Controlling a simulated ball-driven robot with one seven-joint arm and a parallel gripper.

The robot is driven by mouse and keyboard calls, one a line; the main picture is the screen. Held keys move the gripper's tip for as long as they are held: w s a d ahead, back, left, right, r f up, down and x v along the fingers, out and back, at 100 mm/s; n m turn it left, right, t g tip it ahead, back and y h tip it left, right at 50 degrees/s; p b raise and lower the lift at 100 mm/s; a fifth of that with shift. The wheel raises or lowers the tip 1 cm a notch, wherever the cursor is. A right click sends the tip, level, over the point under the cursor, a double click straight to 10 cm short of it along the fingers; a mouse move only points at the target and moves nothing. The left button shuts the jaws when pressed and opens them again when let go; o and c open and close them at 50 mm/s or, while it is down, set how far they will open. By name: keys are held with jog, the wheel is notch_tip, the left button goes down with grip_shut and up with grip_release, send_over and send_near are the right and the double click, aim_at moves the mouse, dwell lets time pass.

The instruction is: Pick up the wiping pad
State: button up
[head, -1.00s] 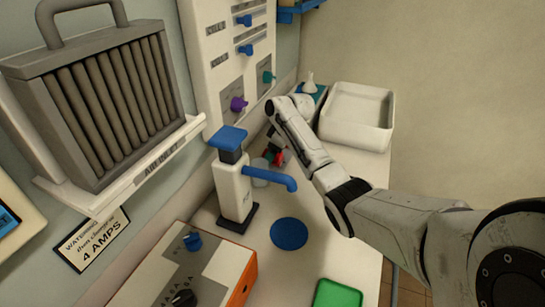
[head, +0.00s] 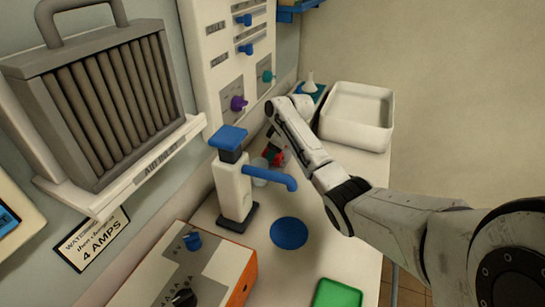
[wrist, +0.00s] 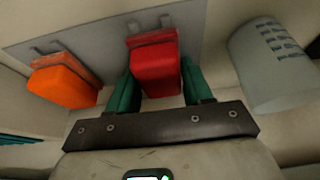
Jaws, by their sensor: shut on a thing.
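My gripper (wrist: 158,74) has its two green fingers shut on a red block (wrist: 155,68), one finger on each side. A grey bracket with a metal loop shows just behind the block. In the head view a bit of the red block (head: 278,158) shows beside the blue-spouted tap, while my arm hides most of the gripper. A flat green piece (head: 337,294) with rounded corners lies on the counter at the front, apart from my gripper. I cannot tell for sure which of these is the wiping pad.
An orange block (wrist: 63,84) sits left of my gripper, and a pale printed cup (wrist: 273,62) stands close on the right. The tap (head: 233,185), a blue disc (head: 289,233) and a white tray (head: 357,116) are on the counter.

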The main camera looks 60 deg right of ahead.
jog(key=shift+r, duration=0.1)
jog(key=shift+r, duration=0.65)
jog(key=s+a+r+p, duration=0.2)
jog(key=s+r+p, duration=0.1)
jog(key=s+r, duration=0.8)
jog(key=shift+s+a+r, duration=0.25)
jog(key=shift+s+a, duration=0.05)
jog(key=shift+s, duration=1.1)
jog(key=o, duration=0.5)
jog(key=c, duration=0.4)
